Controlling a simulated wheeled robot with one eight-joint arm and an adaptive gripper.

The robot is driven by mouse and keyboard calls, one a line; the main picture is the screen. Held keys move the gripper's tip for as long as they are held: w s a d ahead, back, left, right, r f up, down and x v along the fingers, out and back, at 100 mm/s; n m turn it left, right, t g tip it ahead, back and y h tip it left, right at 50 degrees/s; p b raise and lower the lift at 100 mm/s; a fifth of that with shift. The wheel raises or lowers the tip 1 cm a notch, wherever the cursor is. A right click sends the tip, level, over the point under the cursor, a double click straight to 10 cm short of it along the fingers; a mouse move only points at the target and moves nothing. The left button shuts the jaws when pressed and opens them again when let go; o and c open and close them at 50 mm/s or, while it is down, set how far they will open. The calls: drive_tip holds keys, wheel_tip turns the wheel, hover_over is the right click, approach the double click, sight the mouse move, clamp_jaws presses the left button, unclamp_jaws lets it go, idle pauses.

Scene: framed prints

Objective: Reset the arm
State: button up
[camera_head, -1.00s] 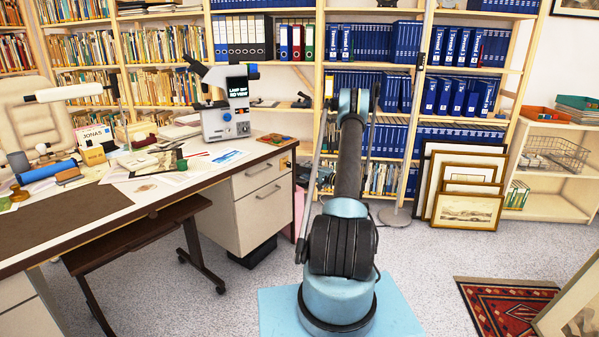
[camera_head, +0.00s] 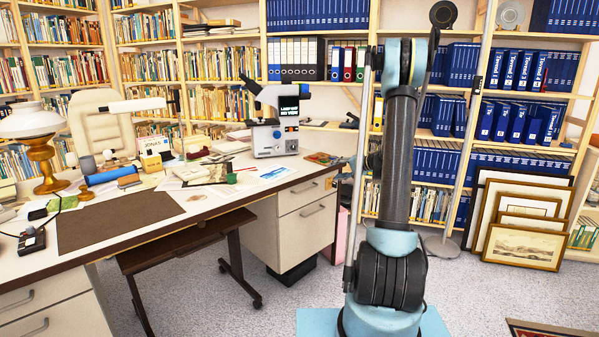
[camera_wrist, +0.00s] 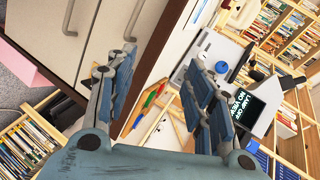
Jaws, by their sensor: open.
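My gripper (camera_wrist: 155,85) shows in the wrist view with its two blue-padded fingers spread apart. No object sits between the fingers. Beyond them are the desk edge, the cabinet drawers and the microscope, with the picture turned on its side. In the head view my blue and dark grey arm (camera_head: 400,155) stands nearly upright, right of the desk. The gripper is mostly hidden behind the arm there.
The desk (camera_head: 190,225) stands at left with a microscope (camera_head: 274,120), a lamp (camera_head: 38,150) and papers. Bookshelves (camera_head: 150,60) line the back. Framed prints (camera_head: 525,245) lean at the right.

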drive_tip(key=s+a+r+n+g+h, duration=0.2)
drive_tip(key=s+a+r, duration=0.1)
drive_tip(key=s, duration=1.1)
drive_tip(key=s+a+r+n+g+h, duration=0.15)
drive_tip(key=s+r, duration=0.25)
drive_tip(key=s, duration=0.9)
drive_tip(key=s+d+f+g+h, duration=0.1)
drive_tip(key=s+d+f+h, duration=0.1)
drive_tip(key=s, duration=0.7)
drive_tip(key=s+d+f+n+h, duration=0.1)
drive_tip(key=s+f, duration=0.3)
drive_tip(key=s, duration=0.5)
drive_tip(key=s+d+f+n+g+h, duration=0.1)
drive_tip(key=s+d+f+h, duration=0.1)
drive_tip(key=s, duration=0.7)
drive_tip(key=shift+s+d+f+g+h, duration=0.35)
drive_tip(key=shift+d+h, duration=0.2)
drive_tip(key=shift+h, duration=0.3)
